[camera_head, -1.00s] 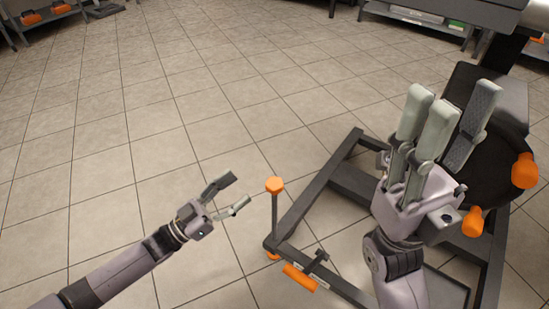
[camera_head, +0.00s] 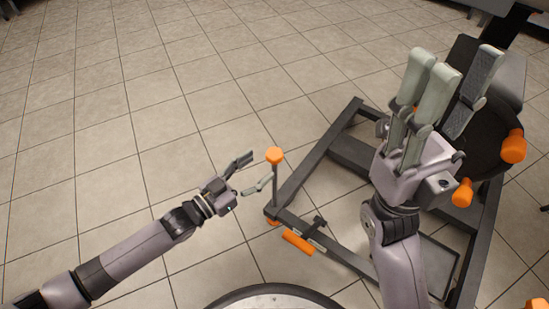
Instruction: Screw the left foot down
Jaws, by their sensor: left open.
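The left foot is a vertical dark screw rod with an orange knob (camera_head: 274,155) on top, at the left corner of a dark metal base frame (camera_head: 313,168). An orange part also shows at its lower end, by the floor. My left gripper (camera_head: 256,172) is open and empty, just left of the rod, with its fingertips pointing toward the knob and rod. Whether a finger touches the rod cannot be told. My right gripper (camera_head: 432,95) is raised over the frame at the right, fingers pointing up and apart, with nothing seen between them.
An orange handle (camera_head: 298,242) and a small dark lever (camera_head: 320,222) sit on the front bar of the frame. More orange knobs (camera_head: 513,147) are on the dark machine at the right. The tiled floor (camera_head: 130,110) at the left is clear.

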